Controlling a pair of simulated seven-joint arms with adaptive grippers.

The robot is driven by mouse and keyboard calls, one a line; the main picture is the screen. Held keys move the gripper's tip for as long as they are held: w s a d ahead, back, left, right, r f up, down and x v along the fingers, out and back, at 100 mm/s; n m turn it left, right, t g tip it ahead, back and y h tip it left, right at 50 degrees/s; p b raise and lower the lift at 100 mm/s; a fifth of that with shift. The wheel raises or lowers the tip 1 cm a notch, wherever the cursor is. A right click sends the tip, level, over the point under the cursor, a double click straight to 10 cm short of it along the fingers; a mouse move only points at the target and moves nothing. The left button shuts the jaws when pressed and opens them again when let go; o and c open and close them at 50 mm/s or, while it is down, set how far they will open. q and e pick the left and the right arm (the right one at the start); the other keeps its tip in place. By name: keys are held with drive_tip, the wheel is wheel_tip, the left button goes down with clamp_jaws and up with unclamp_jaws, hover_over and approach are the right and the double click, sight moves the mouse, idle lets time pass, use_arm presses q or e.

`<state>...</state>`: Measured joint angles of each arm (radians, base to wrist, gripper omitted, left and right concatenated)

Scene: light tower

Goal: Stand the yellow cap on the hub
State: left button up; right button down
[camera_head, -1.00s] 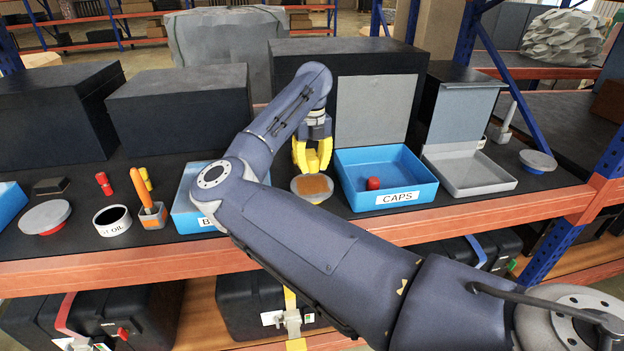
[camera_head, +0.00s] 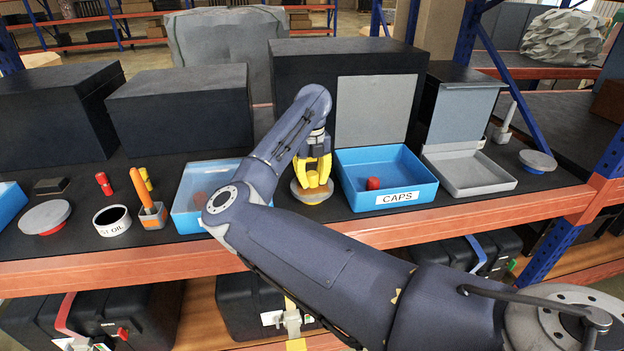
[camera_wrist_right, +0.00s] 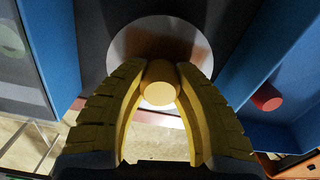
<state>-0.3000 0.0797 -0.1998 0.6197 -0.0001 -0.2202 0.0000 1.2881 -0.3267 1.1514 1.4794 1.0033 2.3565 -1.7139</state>
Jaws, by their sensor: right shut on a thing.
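My right gripper (camera_head: 313,176) points down over a round grey disc, the hub (camera_head: 312,196), on the dark shelf top. In the right wrist view the gripper's two yellow fingers (camera_wrist_right: 160,95) are closed around a round yellow cap (camera_wrist_right: 159,84). The hub (camera_wrist_right: 190,40) shows behind the cap as a pale disc, with a brownish area in its middle. The cap is over the hub; I cannot tell whether they touch. In the head view the fingers hide most of the cap. My left gripper is not in view.
The blue CAPS box (camera_head: 385,178) holding a red cap (camera_head: 373,184) stands close right of the hub. Another blue box (camera_head: 205,190) is to the left, partly behind my right arm. Farther left are an orange-handled tool (camera_head: 142,190) and an oil cup (camera_head: 112,220).

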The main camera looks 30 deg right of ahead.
sight(312, 174)
drive_tip(key=c, duration=1.1)
unclamp_jaws()
drive_tip(key=shift+f, duration=0.1)
wheel_tip(312, 174, up, 12)
drive_tip(key=shift+r, duration=0.15)
